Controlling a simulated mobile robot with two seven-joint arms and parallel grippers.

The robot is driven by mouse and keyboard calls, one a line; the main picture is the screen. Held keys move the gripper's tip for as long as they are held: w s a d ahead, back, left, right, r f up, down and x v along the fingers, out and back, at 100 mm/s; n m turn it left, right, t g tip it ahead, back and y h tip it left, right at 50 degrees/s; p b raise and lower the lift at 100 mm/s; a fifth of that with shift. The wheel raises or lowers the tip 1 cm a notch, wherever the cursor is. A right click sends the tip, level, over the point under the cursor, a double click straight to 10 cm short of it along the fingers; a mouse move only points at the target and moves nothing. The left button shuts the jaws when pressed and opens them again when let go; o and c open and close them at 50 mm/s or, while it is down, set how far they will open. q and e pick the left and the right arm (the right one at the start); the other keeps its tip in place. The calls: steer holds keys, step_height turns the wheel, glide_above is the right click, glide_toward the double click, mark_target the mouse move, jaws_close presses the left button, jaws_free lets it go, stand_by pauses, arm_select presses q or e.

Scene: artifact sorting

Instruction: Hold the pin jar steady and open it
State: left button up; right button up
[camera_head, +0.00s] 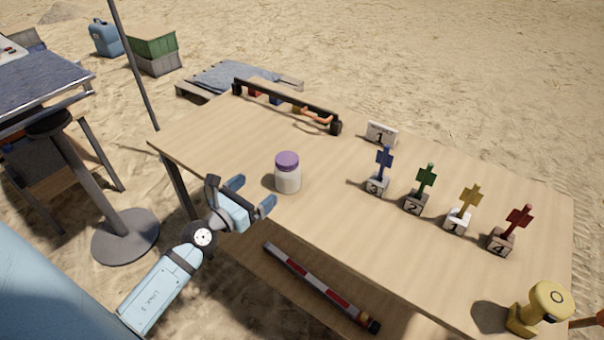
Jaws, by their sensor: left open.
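The pin jar (288,178) is a pale, whitish jar with a purple lid (287,160). It stands upright on the wooden table, left of the middle, and the lid sits on it. My left gripper (252,193) is open and empty beside the table's near left edge. Its fingers point toward the jar, with a small gap between the fingertips and the jar. My right gripper is not in view.
Colored pins on numbered blocks (415,203) stand in a row on the right of the table (330,225). A black-ended rack (290,104) lies along the far edge. A yellow object (540,308) stands at the near right. A striped bar (315,283) lies below the near edge.

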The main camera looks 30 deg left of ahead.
mark_target(280, 168)
arm_select(q)
steer(key=w, duration=0.8)
steer(key=w+d, duration=0.1)
steer(key=w, duration=0.4)
steer(key=shift+s, duration=0.1)
steer(key=shift+r, duration=0.1)
steer(key=c, duration=1)
